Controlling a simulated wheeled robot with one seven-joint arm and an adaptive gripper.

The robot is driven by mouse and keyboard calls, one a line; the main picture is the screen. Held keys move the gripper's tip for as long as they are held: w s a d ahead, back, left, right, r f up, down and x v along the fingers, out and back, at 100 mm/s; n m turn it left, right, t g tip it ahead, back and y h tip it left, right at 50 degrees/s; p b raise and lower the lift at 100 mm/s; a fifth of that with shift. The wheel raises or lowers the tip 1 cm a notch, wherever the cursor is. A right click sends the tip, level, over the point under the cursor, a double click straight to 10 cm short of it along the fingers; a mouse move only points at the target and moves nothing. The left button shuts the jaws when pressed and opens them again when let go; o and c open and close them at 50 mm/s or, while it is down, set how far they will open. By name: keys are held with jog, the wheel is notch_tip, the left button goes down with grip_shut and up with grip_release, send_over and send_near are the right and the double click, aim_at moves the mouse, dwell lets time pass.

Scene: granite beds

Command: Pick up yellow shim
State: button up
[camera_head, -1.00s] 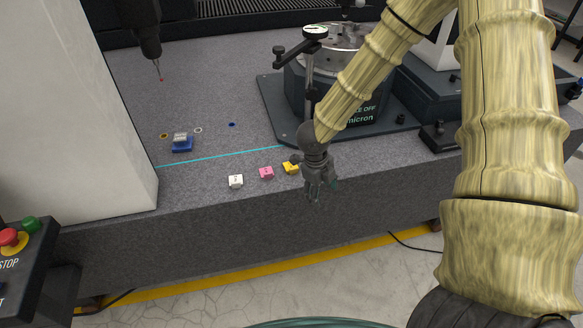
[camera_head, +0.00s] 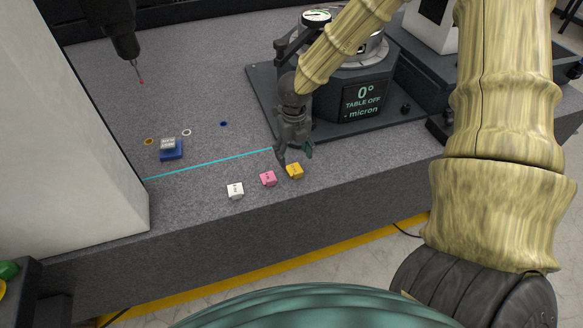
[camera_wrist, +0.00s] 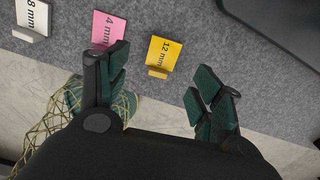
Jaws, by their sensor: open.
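The yellow shim (camera_head: 295,171) sits on the granite bed near its front edge, at the right end of a row of three. In the wrist view the yellow shim (camera_wrist: 164,54) reads "12 mm" and lies ahead of my fingers, a little left of the middle of the gap. My gripper (camera_head: 294,160) is open and empty, with its fingertips just above and behind the yellow shim in the head view. In the wrist view the open fingers (camera_wrist: 160,82) stand apart, the left one overlapping the pink shim's lower edge. No contact with the yellow shim is visible.
A pink shim (camera_head: 268,178) and a white shim (camera_head: 235,190) stand to the left. A blue block (camera_head: 171,152) with a grey piece lies beyond a cyan line. The rotary table (camera_head: 362,100) stands close behind my gripper. A probe (camera_head: 140,75) hangs at upper left.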

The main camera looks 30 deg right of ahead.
aim_at(295, 170)
jog(key=shift+s+d+f, duration=0.1)
jog(key=shift+d+f, duration=0.1)
jog(key=shift+f, duration=2.95)
jog(key=shift+c, duration=0.2)
jog(key=c, duration=1.2)
jog(key=shift+r, duration=0.1)
